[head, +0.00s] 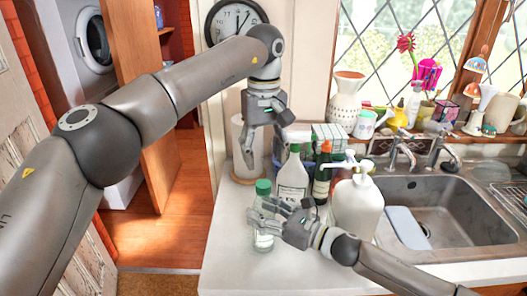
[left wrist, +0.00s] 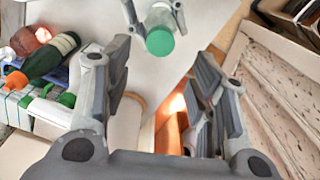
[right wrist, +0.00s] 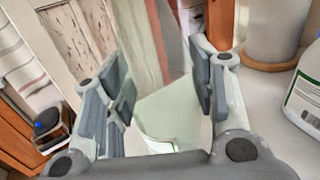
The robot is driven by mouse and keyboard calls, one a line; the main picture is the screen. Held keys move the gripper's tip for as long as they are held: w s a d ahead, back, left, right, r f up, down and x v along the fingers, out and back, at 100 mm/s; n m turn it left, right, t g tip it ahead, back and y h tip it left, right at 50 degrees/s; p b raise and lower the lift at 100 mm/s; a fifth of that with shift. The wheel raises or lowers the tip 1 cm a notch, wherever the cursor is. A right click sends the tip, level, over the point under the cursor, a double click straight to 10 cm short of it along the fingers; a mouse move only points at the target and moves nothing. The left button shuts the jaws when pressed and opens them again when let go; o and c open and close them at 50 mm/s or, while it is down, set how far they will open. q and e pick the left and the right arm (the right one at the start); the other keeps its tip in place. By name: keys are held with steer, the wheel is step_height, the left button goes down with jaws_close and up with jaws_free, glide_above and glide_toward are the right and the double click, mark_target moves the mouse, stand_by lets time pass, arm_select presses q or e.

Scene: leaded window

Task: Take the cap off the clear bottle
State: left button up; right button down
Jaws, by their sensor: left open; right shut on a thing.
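The clear bottle (head: 264,239) stands upright near the counter's left edge with its green cap (head: 264,187) on. My right gripper (head: 268,215) is shut around the bottle's body, below the cap. In the right wrist view the see-through bottle (right wrist: 170,112) lies between its fingers. My left gripper (head: 266,138) is open and empty, above and behind the bottle. In the left wrist view the green cap (left wrist: 160,42) is at the top, beyond the open fingers (left wrist: 158,75), and apart from them.
A white bottle (head: 292,180), a dark green bottle (head: 322,178) and a large white pump bottle (head: 354,208) stand right of the clear bottle. A paper roll (head: 240,150) stands behind. The sink (head: 450,215) is at the right. The front-left counter (head: 235,270) is clear.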

mark_target(263, 184)
arm_select(q)
steer(key=m, duration=0.8)
steer(key=shift+f, duration=4.05)
steer(key=shift+c, duration=0.4)
